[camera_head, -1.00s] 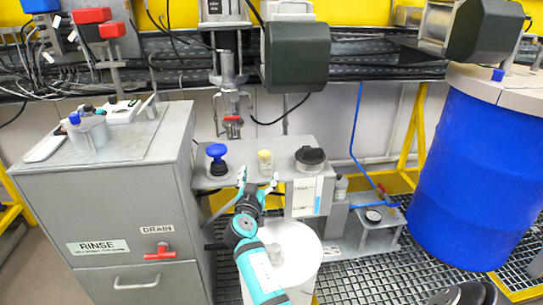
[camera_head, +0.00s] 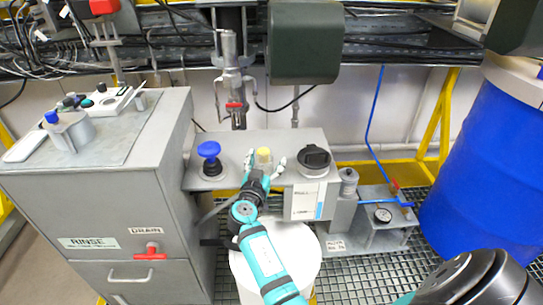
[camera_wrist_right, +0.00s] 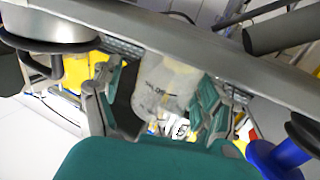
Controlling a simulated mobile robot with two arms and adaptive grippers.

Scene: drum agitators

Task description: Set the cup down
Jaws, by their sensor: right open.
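A small clear cup with a yellowish top (camera_head: 264,157) stands upright on the grey shelf (camera_head: 233,146), between a blue knob and a black-topped pot. My right gripper (camera_head: 265,166) is open, with one finger on each side of the cup. In the right wrist view the cup (camera_wrist_right: 166,84) shows between the spread teal fingers of the gripper (camera_wrist_right: 158,98), with printing on its side. Whether the fingers touch it I cannot tell. The cup's lower part is hidden by the gripper in the head view. My left gripper is not in view.
The blue knob (camera_head: 209,151) stands left of the cup and the black-topped pot (camera_head: 314,158) stands right of it. A metal nozzle with a red handle (camera_head: 235,107) hangs above the shelf. A white drum (camera_head: 285,240) stands below. The grey cabinet (camera_head: 150,195) is at left.

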